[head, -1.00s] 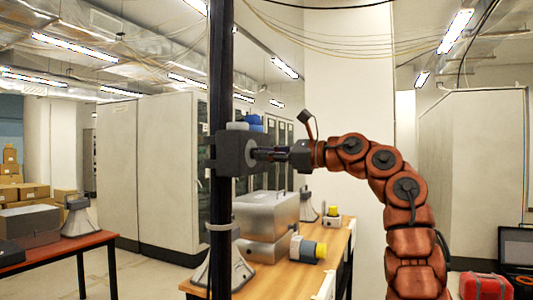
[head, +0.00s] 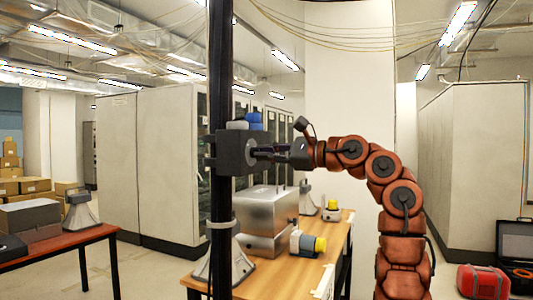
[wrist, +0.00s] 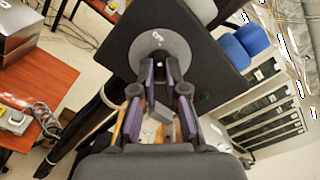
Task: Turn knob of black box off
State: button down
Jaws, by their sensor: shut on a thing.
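The black box (head: 235,152) is fixed to a dark upright pole (head: 219,80) left of centre in the head view. In the wrist view its black front face (wrist: 205,62) stands tilted, with a round grey dial plate (wrist: 150,48) bearing a pale mark. My gripper (head: 262,151) reaches the box from the right. In the wrist view its purple fingers (wrist: 162,74) close at the centre of the plate. They are shut on the knob, which is mostly hidden between the fingertips.
A wooden table (head: 205,281) below holds a metal case (head: 265,222), grey horn speakers and a yellow-capped device (head: 308,243). A reddish table (head: 60,254) stands left. A red case (head: 482,281) lies on the floor right.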

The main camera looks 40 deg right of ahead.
jog(key=c, duration=1.2)
grip_release()
jog(key=shift+s+d, duration=0.1)
jog(key=v, duration=1.1)
jog(key=shift+s+d, duration=0.25)
jog(key=shift+s, duration=0.1)
jog(key=shift+f, duration=0.1)
